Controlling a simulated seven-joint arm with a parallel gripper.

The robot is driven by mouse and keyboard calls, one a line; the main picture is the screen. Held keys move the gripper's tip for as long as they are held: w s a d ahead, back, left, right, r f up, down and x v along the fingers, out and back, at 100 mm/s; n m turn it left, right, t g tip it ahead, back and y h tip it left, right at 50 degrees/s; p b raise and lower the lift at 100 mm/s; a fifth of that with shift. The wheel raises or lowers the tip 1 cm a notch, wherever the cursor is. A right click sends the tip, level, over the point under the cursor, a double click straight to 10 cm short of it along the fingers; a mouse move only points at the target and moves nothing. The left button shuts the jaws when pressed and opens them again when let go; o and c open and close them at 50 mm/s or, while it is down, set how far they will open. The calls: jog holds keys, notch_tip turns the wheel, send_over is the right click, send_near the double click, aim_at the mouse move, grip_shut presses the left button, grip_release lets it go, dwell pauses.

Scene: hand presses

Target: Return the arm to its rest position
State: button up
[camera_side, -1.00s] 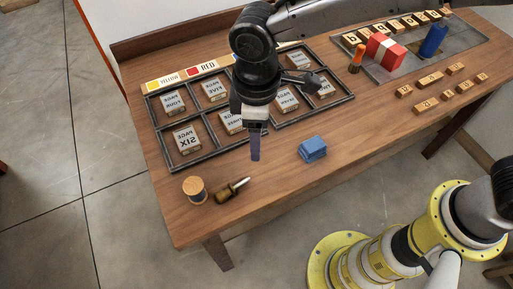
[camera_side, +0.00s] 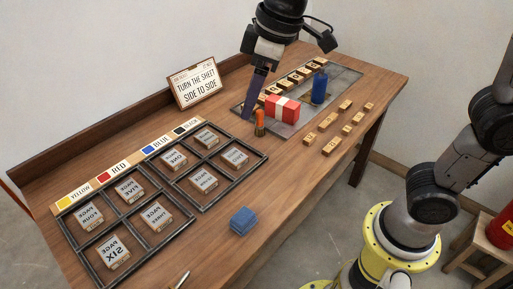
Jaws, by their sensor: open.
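My gripper (camera_side: 253,93) hangs over the back of the wooden table (camera_side: 271,243), in front of the wall. Its dark purple fingers point down and are seen nearly edge-on, so the gap between them is hard to see. Nothing shows held in them. The fingertips appear just left of an orange-topped dark tool (camera_side: 259,123) and a red block with a white band (camera_side: 282,109); the exact height above the table cannot be told. My arm rises out of the top of the picture.
A black-framed grid (camera_side: 190,207) holds several page blocks. A sign (camera_side: 195,83) stands at the back edge. A blue cylinder (camera_side: 319,88) stands on a grey plate (camera_side: 345,80). A blue pad (camera_side: 243,220) lies near the front edge. Several small numbered blocks (camera_side: 328,145) lie at right.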

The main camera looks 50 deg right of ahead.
jog(key=s+d+r+m+t, duration=0.15)
jog(key=s+d+m, duration=0.25)
jog(key=s+d, duration=0.55)
jog(key=s+d+f+m+h, duration=0.1)
jog(key=s+d+f+m, duration=0.1)
jog(key=s+f, duration=0.5)
jog(key=shift+s+d+f+m+t, duration=0.15)
jog(key=shift+d+f+m+t, duration=0.25)
jog(key=shift+d, duration=0.4)
jog(key=shift+r, duration=0.1)
jog(key=shift+o, duration=0.4)
